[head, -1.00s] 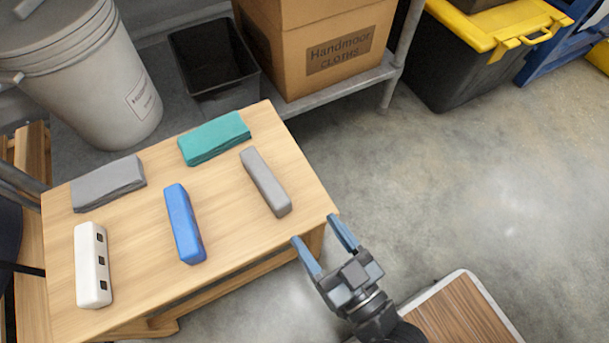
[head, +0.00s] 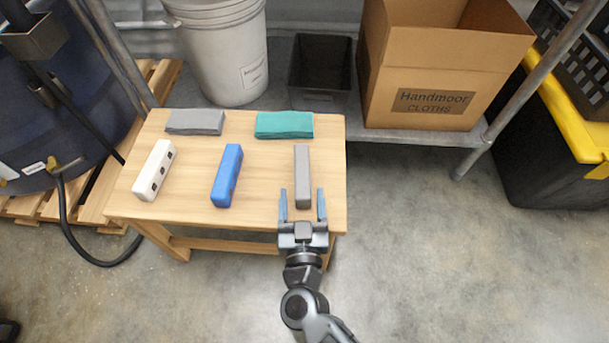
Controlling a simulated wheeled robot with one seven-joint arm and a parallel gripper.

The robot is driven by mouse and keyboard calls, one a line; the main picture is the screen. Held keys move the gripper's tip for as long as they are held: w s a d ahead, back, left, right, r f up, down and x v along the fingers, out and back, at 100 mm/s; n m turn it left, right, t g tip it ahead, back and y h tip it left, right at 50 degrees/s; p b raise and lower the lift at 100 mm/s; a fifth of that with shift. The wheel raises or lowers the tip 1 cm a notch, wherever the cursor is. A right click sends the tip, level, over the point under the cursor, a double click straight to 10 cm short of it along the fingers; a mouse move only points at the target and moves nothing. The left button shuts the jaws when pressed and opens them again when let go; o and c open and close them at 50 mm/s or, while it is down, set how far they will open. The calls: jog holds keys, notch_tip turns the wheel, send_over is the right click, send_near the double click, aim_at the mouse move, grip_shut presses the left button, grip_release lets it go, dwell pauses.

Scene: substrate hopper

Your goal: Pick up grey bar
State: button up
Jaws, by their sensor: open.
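The grey bar (head: 302,172) lies on the right part of the wooden table (head: 265,208), its long side running from back to front. My gripper (head: 303,204) is open at the table's front edge. Its two blue-grey fingers point away from me, one on each side of the bar's near end in the picture. I cannot tell how high the fingers are above the table or whether they touch the bar.
A blue bar (head: 227,175) and a white bar with dark squares (head: 154,170) lie to the left. A folded grey cloth (head: 195,121) and a folded teal cloth (head: 285,124) lie behind. A shelf with a cardboard box (head: 430,70) stands behind the table.

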aim_at(302, 178)
jog(key=w+b, duration=0.2)
jog(key=w, duration=0.3)
jog(key=shift+w, duration=0.15)
jog(key=shift+r, duration=0.1)
jog(key=c, duration=1.1)
jog(key=shift+c, duration=0.2)
jog(key=shift+r, duration=0.15)
